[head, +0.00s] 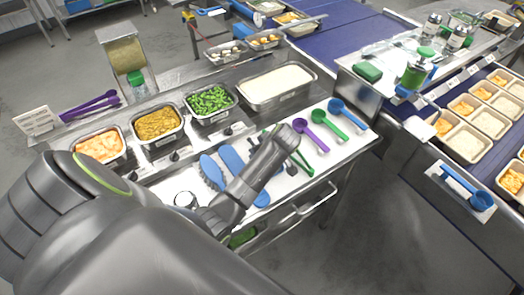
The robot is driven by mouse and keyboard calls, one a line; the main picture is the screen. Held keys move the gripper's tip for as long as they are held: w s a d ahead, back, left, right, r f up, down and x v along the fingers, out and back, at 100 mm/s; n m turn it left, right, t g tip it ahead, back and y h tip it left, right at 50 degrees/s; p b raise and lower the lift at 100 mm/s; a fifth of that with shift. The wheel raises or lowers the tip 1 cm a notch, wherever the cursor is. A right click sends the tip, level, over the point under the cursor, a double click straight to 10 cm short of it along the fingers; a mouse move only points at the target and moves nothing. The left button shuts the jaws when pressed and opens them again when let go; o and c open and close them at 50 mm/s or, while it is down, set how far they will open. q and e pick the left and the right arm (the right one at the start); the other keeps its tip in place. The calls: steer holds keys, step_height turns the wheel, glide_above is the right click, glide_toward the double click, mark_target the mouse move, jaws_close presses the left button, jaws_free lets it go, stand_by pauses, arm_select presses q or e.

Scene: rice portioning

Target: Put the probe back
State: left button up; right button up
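My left arm reaches in from the left over the white tool mat (294,187). My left gripper (287,136) is low over the mat, just left of the purple scoop. The arm hides its fingers and whatever may be between them. I cannot make out the probe for certain; it may be hidden behind the gripper or arm. A small round white-topped item (186,199) with a dark rim stands at the mat's left end; I cannot tell what it is. My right gripper is not in view.
A blue brush (212,172), purple scoop (317,138), green scoop (328,124) and blue scoop (347,114) lie on the mat. Food pans, including peas (211,101) and rice (275,84), stand behind. A conveyor with filled trays (462,144) runs at right.

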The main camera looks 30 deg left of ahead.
arm_select(q)
steer(key=shift+f, duration=0.25)
steer(key=shift+f, duration=0.1)
steer(key=o, duration=1)
steer(key=shift+c, duration=0.2)
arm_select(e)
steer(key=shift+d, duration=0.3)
arm_select(q)
steer(key=shift+r, duration=0.25)
steer(key=b+v, duration=0.1)
steer(key=v, duration=0.9)
steer(key=shift+d+r, duration=0.25)
steer(key=shift+r, duration=0.05)
steer(key=shift+s+d+r, duration=0.25)
steer(key=shift+r, duration=0.25)
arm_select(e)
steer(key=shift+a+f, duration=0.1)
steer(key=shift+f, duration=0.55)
